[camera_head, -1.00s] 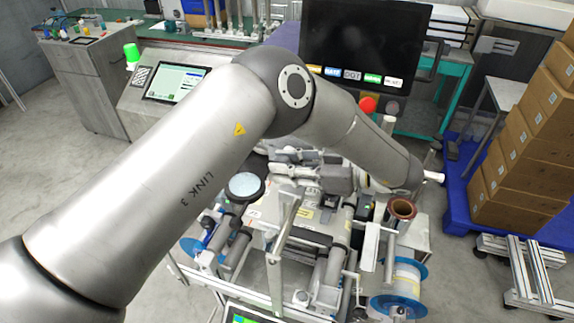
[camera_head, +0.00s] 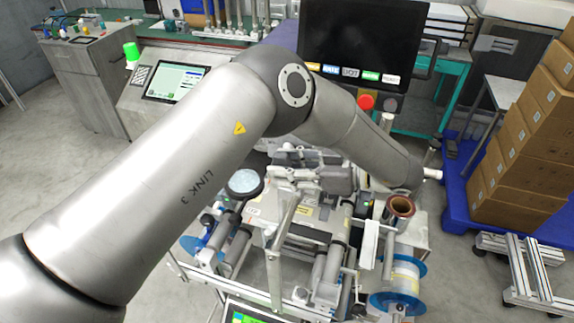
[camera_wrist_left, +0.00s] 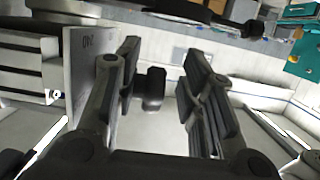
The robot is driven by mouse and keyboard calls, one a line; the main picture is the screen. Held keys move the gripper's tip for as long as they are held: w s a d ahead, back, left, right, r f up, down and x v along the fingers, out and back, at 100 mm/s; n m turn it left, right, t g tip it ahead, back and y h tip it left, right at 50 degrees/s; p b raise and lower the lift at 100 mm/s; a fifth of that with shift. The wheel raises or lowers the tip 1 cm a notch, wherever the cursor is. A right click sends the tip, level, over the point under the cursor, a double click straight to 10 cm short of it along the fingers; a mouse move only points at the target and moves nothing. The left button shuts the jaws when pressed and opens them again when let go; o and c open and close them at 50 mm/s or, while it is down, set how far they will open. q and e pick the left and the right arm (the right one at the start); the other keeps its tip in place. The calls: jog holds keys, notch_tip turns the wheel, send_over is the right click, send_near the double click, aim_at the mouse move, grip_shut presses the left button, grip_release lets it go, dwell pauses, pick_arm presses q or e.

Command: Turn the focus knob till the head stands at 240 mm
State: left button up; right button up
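My left arm comes in from the left in the head view and bends down over the machine. Its gripper (camera_head: 290,174) points left among grey machine parts, and its fingertips are hard to make out there. In the left wrist view the same gripper (camera_wrist_left: 162,62) is open, with its two dark fingers apart. A small dark knob (camera_wrist_left: 152,88) shows in the gap between them, nearer the left finger, with no visible grip on it. I cannot tell for sure that it is the focus knob. No readable millimetre scale shows. My right gripper is not in view.
A black monitor (camera_head: 365,40) stands behind the machine, with a red button (camera_head: 366,102) below it. A round pale lens-like disc (camera_head: 243,183), a copper-coloured roll (camera_head: 399,206) and a blue-flanged spool (camera_head: 400,285) crowd the machine. Stacked cartons (camera_head: 525,145) stand at right.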

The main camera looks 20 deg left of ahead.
aim_at(287, 156)
pick_arm(q)
jog(key=shift+w+a, duration=0.15)
jog(key=shift+r, duration=0.15)
jog(key=shift+r, duration=0.3)
notch_tip(287, 156, up, 9)
jog(key=shift+r, duration=0.1)
dwell(0.3)
